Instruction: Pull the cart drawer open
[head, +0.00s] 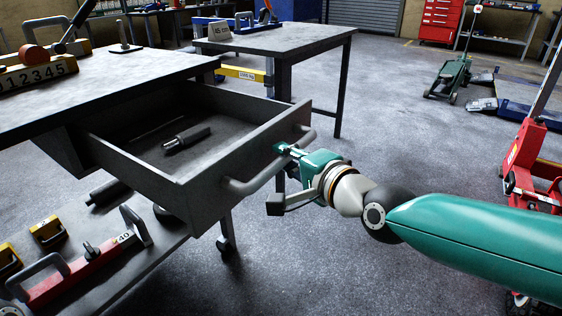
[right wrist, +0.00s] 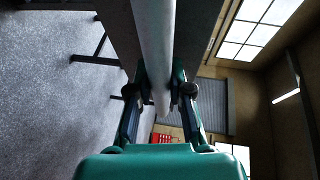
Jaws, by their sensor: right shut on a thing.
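The grey cart drawer (head: 237,155) stands pulled out from under the cart top (head: 110,80) in the head view. A dark cylindrical tool (head: 187,138) and a thin rod (head: 157,128) lie inside it. The drawer's bar handle (head: 258,174) runs along its front. My right gripper (head: 283,148) is shut on this handle near its far end. In the right wrist view the handle bar (right wrist: 155,50) runs between the two fingers of the gripper (right wrist: 160,95). My left gripper is not in view.
The cart's lower shelf (head: 150,240) holds a red block (head: 85,270) with a handle and other parts. A second table (head: 270,42) stands behind the drawer. A red jack (head: 525,150) stands at the right, and a green jack (head: 452,78) farther back. Open floor (head: 380,110) lies between.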

